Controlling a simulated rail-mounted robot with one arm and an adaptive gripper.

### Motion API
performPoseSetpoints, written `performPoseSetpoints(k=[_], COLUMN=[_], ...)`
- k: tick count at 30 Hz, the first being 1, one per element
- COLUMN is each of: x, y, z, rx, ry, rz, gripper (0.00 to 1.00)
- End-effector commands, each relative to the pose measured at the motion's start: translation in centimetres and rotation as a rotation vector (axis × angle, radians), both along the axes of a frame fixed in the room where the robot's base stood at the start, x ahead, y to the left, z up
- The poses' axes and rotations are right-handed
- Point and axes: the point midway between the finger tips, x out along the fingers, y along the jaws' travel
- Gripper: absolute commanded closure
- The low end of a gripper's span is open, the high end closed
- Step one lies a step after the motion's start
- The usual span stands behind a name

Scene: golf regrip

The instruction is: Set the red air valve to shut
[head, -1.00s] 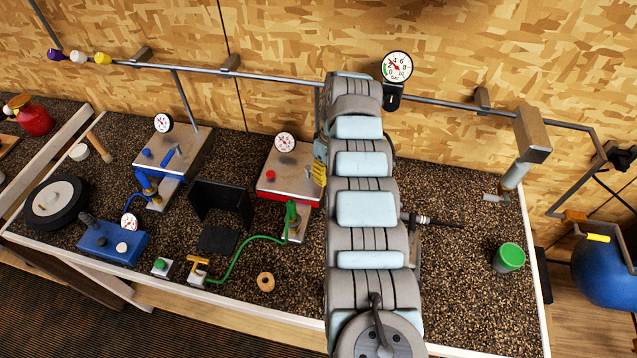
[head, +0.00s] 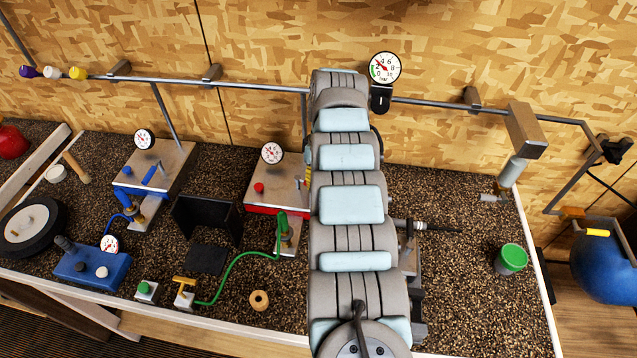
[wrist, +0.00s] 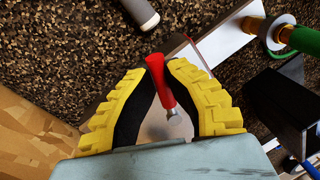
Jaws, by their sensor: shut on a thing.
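The red air valve's lever (wrist: 157,78) shows in the wrist view as a red handle with a bare metal end. My gripper (wrist: 162,72) has its black and yellow fingers closed around the lever, one on each side. The lever is over the metal top of a box. In the head view the red-based box (head: 268,178) has a red knob (head: 259,188) and a dial gauge (head: 271,153). My arm covers the box's right side there, so the lever and my fingers are mostly hidden.
A similar blue-based box (head: 155,175) stands left of the red one. A green hose (head: 236,267) runs across the bench in front. A black angled stand (head: 205,220) is between the boxes. A green-lidded pot (head: 511,258) is at the right.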

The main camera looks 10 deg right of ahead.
Motion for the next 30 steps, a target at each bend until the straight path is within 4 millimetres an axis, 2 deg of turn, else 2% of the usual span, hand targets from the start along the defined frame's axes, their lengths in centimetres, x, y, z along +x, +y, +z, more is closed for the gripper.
performPoseSetpoints(k=[1,3,5,17,20,30], x=[-0.1,-0.1,-0.1,0.0,0.0,0.0], y=[0.1,0.1,0.1,0.0,0.0,0.1], z=[-0.3,-0.3,-0.3,0.4,1.4,7.2], rx=[0.001,0.000,0.000,0.000,0.000,0.000], ry=[0.003,0.002,0.002,0.000,-0.001,-0.001], rz=[0.000,0.000,0.000,-0.001,-0.001,0.001], gripper=[1.00,0.73,0.56,0.56,0.56,0.56])
